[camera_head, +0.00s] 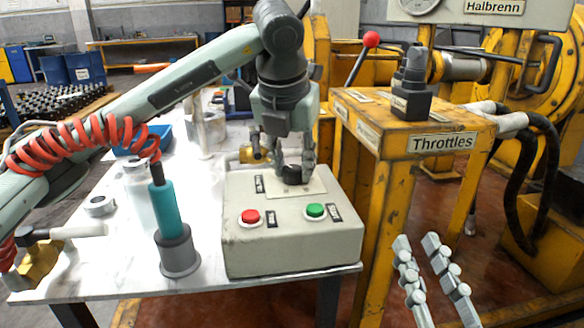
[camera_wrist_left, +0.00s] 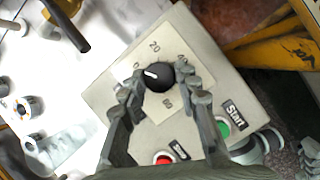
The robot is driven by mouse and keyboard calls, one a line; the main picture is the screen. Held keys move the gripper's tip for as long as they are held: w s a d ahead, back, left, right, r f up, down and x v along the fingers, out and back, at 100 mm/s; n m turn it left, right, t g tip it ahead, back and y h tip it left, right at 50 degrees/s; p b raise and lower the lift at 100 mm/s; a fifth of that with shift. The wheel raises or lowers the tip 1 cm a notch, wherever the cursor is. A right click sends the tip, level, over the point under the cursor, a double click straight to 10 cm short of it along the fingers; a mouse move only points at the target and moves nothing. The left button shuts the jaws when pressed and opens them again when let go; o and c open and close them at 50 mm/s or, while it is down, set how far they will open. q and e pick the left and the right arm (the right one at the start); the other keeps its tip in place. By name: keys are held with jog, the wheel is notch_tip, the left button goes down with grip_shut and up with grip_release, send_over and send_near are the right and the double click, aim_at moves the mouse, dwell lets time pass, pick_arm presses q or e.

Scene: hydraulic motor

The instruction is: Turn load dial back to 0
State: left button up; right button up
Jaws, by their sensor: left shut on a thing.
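The black load dial (camera_head: 292,178) is on a pale plate on top of the grey control box (camera_head: 290,245). In the left wrist view the dial (camera_wrist_left: 160,77) has a white pointer mark directed left and slightly up, close to the 0 label (camera_wrist_left: 136,65). The 20, 40 and 60 labels stand around it. My left gripper (camera_head: 291,166) points down with its fingers on either side of the dial, shut on it; they also show in the left wrist view (camera_wrist_left: 159,80). My right gripper (camera_head: 418,245) is open and empty at the lower right, away from the box.
A red button (camera_head: 250,216) and a green button (camera_head: 315,210) sit on the box near the dial. A teal-handled tool (camera_head: 164,208) stands on the white table left of the box. The yellow Throttles stand (camera_head: 383,180) with a black lever is close on the right.

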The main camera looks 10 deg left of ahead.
pick_arm(q)
jog(key=shift+n, duration=0.3)
pick_arm(e)
jog(key=shift+s+r, duration=0.15)
jog(key=shift+r, duration=0.2)
pick_arm(q)
jog(key=o, duration=1.2)
jog(key=shift+c, duration=0.2)
jog(key=v, duration=1.2)
jog(key=shift+d, duration=0.1)
